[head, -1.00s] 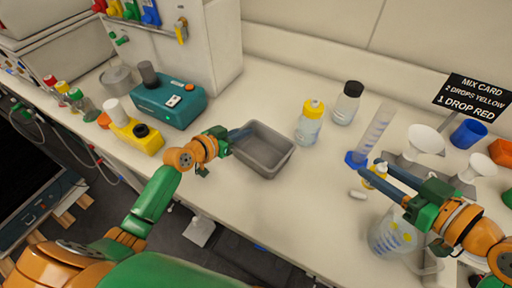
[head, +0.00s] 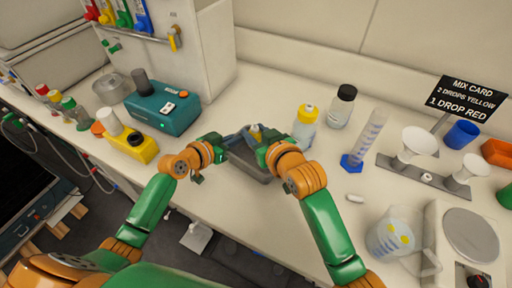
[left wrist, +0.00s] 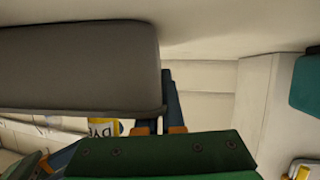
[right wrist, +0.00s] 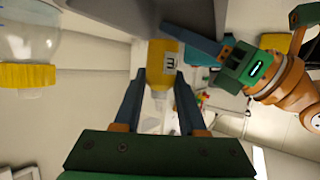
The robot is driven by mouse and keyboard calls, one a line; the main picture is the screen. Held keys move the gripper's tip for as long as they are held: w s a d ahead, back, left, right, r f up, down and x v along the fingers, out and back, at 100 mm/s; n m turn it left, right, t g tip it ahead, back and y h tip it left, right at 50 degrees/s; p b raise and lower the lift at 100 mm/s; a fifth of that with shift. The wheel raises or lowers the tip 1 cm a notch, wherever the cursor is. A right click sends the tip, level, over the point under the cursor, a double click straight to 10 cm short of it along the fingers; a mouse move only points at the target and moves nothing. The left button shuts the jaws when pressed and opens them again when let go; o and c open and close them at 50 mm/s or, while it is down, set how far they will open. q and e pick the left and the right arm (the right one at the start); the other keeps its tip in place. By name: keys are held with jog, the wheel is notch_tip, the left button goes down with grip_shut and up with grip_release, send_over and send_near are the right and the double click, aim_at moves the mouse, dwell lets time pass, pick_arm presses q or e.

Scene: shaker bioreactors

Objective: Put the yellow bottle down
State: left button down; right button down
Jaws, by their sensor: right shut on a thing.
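The small yellow bottle is between the fingers of my right gripper (head: 258,141), at the far part of the grey tray (head: 262,173). In the right wrist view the yellow bottle (right wrist: 162,62) shows a dark letter on a white label, with the tray (right wrist: 135,15) beyond it. Whether its base touches anything is hidden. My left gripper (head: 232,140) is at the tray's left rim. In the left wrist view its fingers (left wrist: 165,100) are close together beside the tray wall (left wrist: 80,70); whether they clamp it I cannot tell. A "DYE" label (left wrist: 103,128) shows below the tray.
A yellow-capped bottle (head: 306,125) stands just right of my right gripper, with a black-capped bottle (head: 342,106) behind. A cylinder (head: 365,140), a funnel stand (head: 425,178) and a beaker (head: 392,238) stand further right. A teal device (head: 165,108) stands left.

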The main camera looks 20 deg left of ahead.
notch_tip(320, 180, down, 4)
jog(key=shift+f, duration=0.1)
jog(key=shift+f, duration=0.55)
jog(key=shift+c, duration=2.4)
grip_release()
jog(key=shift+r, duration=0.45)
jog(key=v, duration=1.2)
jog(key=shift+r, duration=0.2)
